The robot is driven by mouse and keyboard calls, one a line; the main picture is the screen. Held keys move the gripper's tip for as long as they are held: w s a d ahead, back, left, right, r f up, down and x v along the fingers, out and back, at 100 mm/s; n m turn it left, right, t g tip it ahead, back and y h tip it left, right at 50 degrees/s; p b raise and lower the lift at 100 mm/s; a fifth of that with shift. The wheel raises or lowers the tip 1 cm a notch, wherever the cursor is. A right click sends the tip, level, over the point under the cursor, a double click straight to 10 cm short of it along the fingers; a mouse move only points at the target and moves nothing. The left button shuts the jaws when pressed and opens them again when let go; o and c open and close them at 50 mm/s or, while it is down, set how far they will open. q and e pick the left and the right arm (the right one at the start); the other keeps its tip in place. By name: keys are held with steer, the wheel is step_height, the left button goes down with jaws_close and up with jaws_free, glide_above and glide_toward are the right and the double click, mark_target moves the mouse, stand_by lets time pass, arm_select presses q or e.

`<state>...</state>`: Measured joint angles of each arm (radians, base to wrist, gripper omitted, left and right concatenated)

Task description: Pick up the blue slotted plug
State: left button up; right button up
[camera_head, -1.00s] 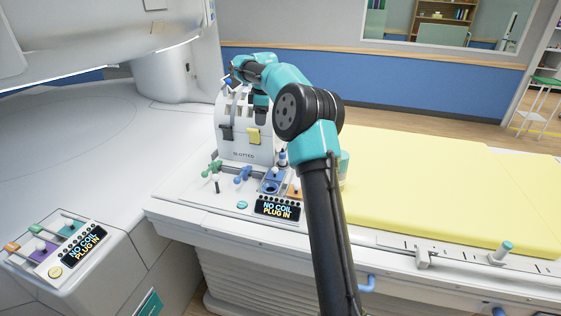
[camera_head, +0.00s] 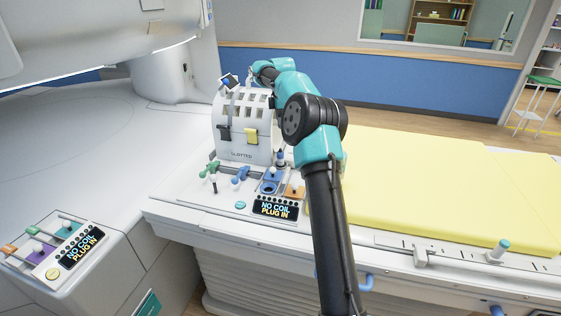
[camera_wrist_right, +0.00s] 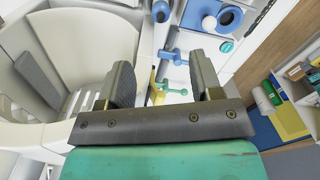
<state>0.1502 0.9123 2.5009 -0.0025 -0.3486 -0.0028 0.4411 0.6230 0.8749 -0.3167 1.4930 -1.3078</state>
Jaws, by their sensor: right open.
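The white box labelled SLOTTED (camera_head: 243,125) stands on the table end, with a black plug (camera_head: 224,134) and a yellow plug (camera_head: 251,137) on its front. A small dark and blue piece (camera_head: 228,82) sits tilted at its top left. In front are a blue T-shaped piece (camera_head: 240,175) and a blue socket (camera_head: 269,187). I cannot tell which blue part is the slotted plug. My right gripper (camera_wrist_right: 162,82) is open and empty in the right wrist view. The blue T-shaped piece (camera_wrist_right: 172,56) shows beyond its fingers. In the head view its fingers are hidden.
A green T-shaped piece (camera_head: 210,169) and an orange socket (camera_head: 295,190) flank the blue parts. A display (camera_head: 275,208) reads NO COIL PLUG IN. A yellow mattress (camera_head: 440,190) lies to the right. Another panel (camera_head: 62,250) is at the lower left.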

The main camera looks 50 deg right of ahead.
glide_above(282, 154)
steer(key=w, duration=0.1)
steer(key=f, duration=0.6)
steer(key=d+f, duration=0.1)
steer(key=f, duration=0.2)
steer(key=shift+f, duration=0.2)
steer(key=shift+f, duration=0.1)
steer(key=shift+f, duration=2.8)
steer(key=c, duration=1)
